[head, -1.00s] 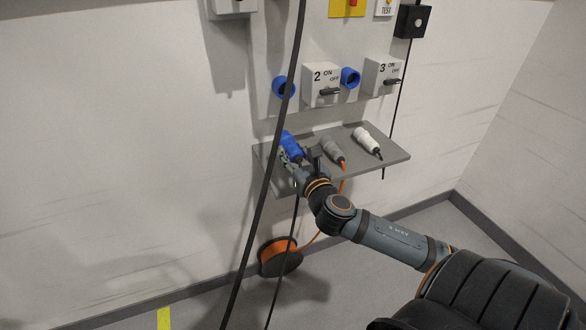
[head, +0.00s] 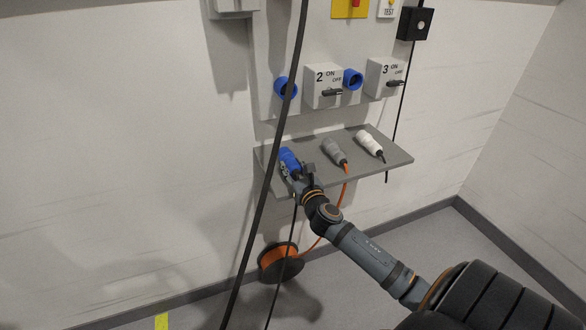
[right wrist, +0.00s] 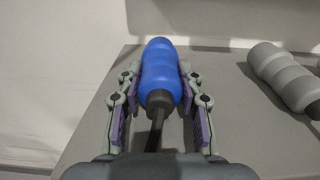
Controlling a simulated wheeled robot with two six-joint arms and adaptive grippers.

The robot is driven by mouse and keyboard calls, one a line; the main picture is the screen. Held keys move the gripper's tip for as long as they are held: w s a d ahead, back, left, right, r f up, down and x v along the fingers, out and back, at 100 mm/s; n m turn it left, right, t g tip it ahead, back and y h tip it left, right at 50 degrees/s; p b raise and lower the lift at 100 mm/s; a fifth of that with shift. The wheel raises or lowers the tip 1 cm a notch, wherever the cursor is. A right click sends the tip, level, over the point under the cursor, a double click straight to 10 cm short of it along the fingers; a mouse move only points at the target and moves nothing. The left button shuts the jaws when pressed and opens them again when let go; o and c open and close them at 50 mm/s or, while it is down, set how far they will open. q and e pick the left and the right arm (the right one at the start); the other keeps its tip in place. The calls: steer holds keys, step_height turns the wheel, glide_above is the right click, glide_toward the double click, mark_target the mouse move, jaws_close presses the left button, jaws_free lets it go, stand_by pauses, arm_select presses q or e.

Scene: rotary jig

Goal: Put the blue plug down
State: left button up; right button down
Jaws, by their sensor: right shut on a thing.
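The blue plug (head: 289,159) is at the left end of the grey shelf (head: 380,172). My right gripper (head: 292,172) is at the plug's near end. In the right wrist view the blue plug (right wrist: 160,75) lies between the two fingers of my right gripper (right wrist: 160,100), its black cable end toward me. The gripper is shut on it. The plug appears to be at shelf level, but its underside is hidden, so I cannot tell whether it touches. My left gripper is not in view.
A grey plug (head: 335,151) with an orange cable and a white plug (head: 369,143) lie to the right on the shelf. Blue sockets (head: 352,79) and switch boxes (head: 324,86) are on the panel above. A black cable (head: 270,180) hangs in front. An orange reel (head: 280,262) is below.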

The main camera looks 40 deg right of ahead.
steer(key=shift+f, duration=0.1)
steer(key=c, duration=0.8)
jaws_free()
steer(key=shift+c, duration=0.2)
steer(key=v, duration=1.2)
steer(key=shift+s, duration=0.1)
